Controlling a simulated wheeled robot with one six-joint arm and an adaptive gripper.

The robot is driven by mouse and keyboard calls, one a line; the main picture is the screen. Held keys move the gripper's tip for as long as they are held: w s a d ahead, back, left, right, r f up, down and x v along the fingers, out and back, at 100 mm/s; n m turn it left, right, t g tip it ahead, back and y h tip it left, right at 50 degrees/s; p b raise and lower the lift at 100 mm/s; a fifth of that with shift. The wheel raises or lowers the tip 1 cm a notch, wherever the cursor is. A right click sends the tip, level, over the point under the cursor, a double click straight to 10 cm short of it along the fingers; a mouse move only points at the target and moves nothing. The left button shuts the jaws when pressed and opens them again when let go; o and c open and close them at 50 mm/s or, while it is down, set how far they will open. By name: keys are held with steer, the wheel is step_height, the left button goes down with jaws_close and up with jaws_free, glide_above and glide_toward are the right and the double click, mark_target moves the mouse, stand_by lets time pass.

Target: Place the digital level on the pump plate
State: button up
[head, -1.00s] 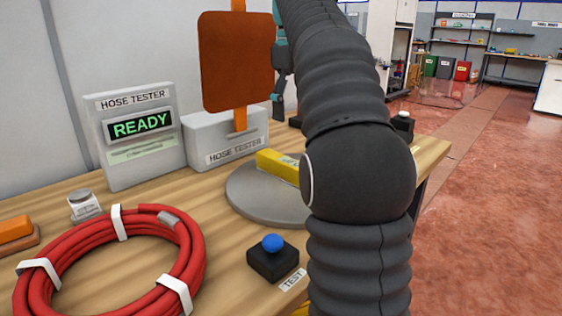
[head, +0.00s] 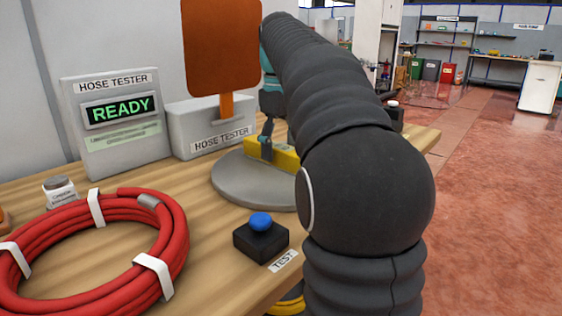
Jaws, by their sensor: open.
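A yellow bar, which looks like the digital level (head: 286,157), lies on a round grey plate (head: 237,187) on the wooden bench. My arm hides the bar's right end and the plate's right side. My gripper (head: 266,150) is open and points down at the bar, overlapping it in the picture. I cannot tell whether its fingers touch the bar or straddle it. No label shows that the grey plate is the pump plate.
The hose tester (head: 118,125) reads READY. An orange panel (head: 222,45) stands at the back. A red hose coil (head: 95,245) and a blue test button (head: 260,222) are on the bench (head: 205,250) in front. Red floor (head: 490,210) lies clear to the right.

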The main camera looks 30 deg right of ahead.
steer(key=shift+f, duration=0.65)
steer(key=c, duration=1.3)
jaws_close()
steer(key=shift+r, duration=0.2)
